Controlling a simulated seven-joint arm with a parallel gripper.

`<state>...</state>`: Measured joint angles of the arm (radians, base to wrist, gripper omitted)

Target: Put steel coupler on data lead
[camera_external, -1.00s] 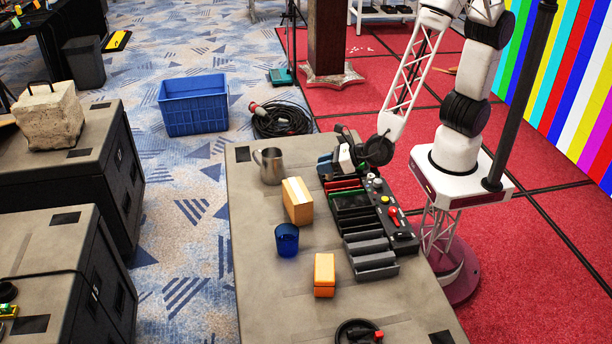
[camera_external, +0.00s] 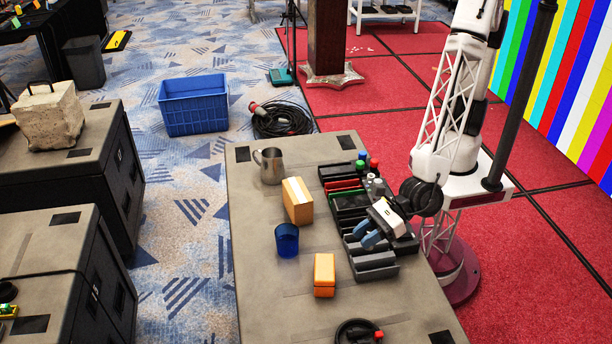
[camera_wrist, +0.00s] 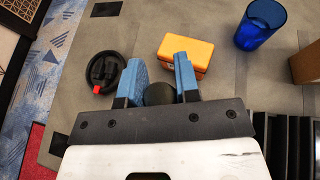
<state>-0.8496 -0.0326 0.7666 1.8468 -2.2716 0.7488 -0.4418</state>
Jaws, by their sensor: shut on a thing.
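My gripper (camera_external: 370,238) hangs over the near part of the black rack in the external view, with its blue fingers pointing toward the table front. In the wrist view, my gripper (camera_wrist: 159,62) is shut on a dark grey round piece (camera_wrist: 160,94), which appears to be the steel coupler. Only its rounded end shows between the fingers. The data lead (camera_wrist: 103,68), a black coiled cable with a red end, lies on the table ahead and left of the fingers. It also shows at the table's near end in the external view (camera_external: 351,326), apart from my gripper.
A small orange box (camera_external: 324,275), a blue cup (camera_external: 287,240), a larger orange box (camera_external: 297,201) and a steel mug (camera_external: 269,166) stand left of the rack (camera_external: 376,274). Coloured-cap items stand by the rack's far end. The grey tabletop between orange box and lead is clear.

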